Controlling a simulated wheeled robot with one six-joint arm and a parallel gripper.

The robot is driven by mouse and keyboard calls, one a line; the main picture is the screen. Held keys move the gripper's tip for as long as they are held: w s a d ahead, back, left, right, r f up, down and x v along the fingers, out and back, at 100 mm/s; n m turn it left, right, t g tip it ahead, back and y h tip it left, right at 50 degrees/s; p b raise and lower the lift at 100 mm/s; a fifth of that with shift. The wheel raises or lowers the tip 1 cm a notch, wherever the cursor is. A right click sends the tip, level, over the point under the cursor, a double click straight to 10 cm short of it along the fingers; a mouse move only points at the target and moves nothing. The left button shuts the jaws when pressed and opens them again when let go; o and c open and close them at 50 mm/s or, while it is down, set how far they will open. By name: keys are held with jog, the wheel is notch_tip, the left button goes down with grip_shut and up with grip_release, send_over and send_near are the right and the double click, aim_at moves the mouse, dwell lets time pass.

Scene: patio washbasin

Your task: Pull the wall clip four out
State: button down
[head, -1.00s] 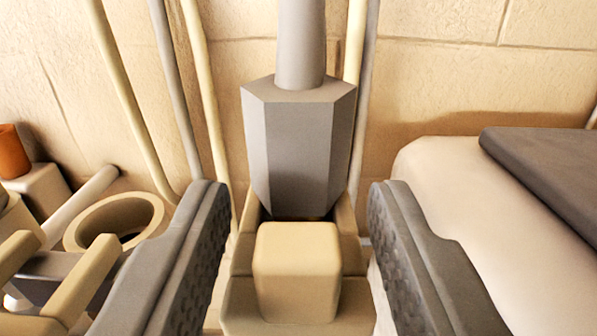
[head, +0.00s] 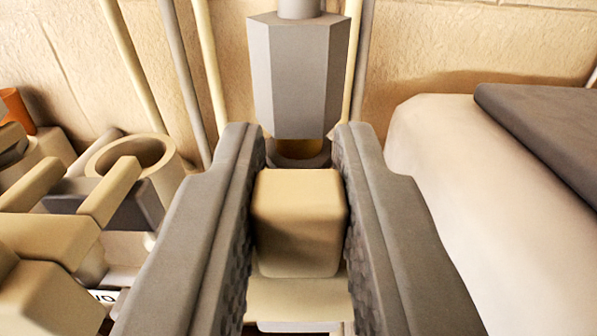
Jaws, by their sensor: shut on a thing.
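A beige block-shaped clip (head: 299,222) is in the lower middle of the head view, in front of a grey hexagonal fitting on a pipe (head: 300,75). I take it to be wall clip four, but no number shows on it. My gripper (head: 301,150) has its two grey padded fingers on the left and right sides of the block, shut on it. A beige plate (head: 297,299) shows just below the block. The fingers hide the clip's sides, and its hold on the wall or pipe cannot be seen.
At left stand a beige ring-shaped holder (head: 165,150), another beige clip with prongs (head: 50,235) and an orange piece (head: 17,108). A partly hidden label (head: 103,296) is at lower left. A pale rounded body with a dark slab (head: 535,130) fills the right. Pipes run up the stone wall.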

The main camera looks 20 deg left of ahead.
jog(key=shift+v, duration=0.8)
jog(key=shift+f, duration=0.1)
jog(key=c, duration=1.3)
grip_release()
jog(key=shift+s+d, duration=0.1)
jog(key=v, duration=1.7)
jog(key=shift+s, duration=0.2)
